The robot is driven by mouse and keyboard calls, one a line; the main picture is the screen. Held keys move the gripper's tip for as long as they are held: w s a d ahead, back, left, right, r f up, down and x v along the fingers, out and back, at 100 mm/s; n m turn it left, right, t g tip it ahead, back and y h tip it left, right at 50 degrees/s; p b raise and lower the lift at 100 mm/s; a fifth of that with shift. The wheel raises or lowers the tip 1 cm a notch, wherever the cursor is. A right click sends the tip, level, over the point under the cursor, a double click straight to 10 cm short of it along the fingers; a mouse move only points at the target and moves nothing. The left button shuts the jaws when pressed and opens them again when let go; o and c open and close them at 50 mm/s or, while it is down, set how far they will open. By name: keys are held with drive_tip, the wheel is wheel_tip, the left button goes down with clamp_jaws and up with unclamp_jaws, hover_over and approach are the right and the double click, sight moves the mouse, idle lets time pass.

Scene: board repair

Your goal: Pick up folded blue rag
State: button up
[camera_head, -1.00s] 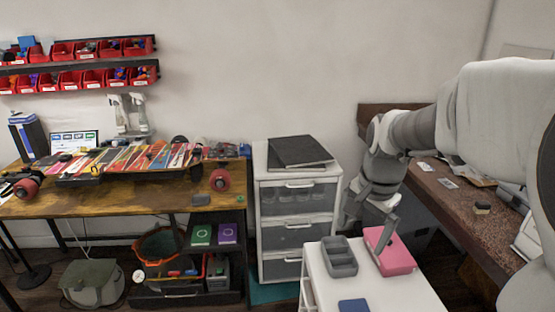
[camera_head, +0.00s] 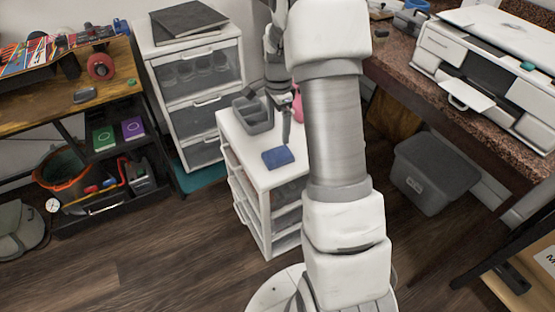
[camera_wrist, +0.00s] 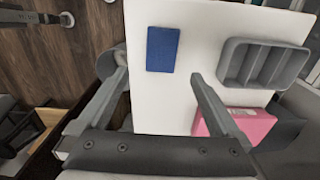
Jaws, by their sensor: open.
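The folded blue rag (camera_head: 278,158) lies flat on the top of a small white drawer cart (camera_head: 243,136), near its front edge. In the wrist view the rag (camera_wrist: 162,49) is a small dark blue rectangle, ahead of the space between the two fingers. My gripper (camera_wrist: 158,84) is open and empty, with its fingers wide apart. In the head view my gripper (camera_head: 286,120) hangs above the cart top, just behind the rag, partly hidden by my arm. It is apart from the rag.
A grey divided tray (camera_wrist: 262,64) and a pink box (camera_wrist: 234,124) share the cart top. A taller drawer unit (camera_head: 197,80) stands behind left. A counter with a printer (camera_head: 488,70) is at right. A grey bin (camera_head: 433,172) stands on the floor.

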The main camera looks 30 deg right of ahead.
drive_tip(key=b, duration=0.2)
hover_over(278, 154)
drive_tip(key=f, duration=0.6)
drive_tip(key=shift+s+a+f, duration=0.1)
drive_tip(key=shift+s+f, duration=0.1)
drive_tip(key=f+b, duration=0.2)
drive_tip(key=f, duration=0.3)
drive_tip(key=shift+w+f, duration=0.15)
drive_tip(key=shift+w, duration=0.05)
drive_tip(key=c, duration=1.2)
drive_tip(key=shift+o, duration=0.2)
drive_tip(key=shift+r+p, duration=0.3)
drive_tip(key=shift+r, duration=0.3)
drive_tip(key=r, duration=0.1)
drive_tip(key=r+p, duration=0.1)
drive_tip(key=r, duration=0.2)
drive_tip(key=shift+d+p, duration=0.3)
drive_tip(key=shift+p, duration=0.05)
drive_tip(key=s+d+r+p, duration=0.3)
drive_tip(key=d+r, duration=0.3)
drive_tip(key=d, duration=0.4)
drive_tip(key=shift+s+d, duration=0.25)
drive_tip(key=shift+s, duration=0.35)
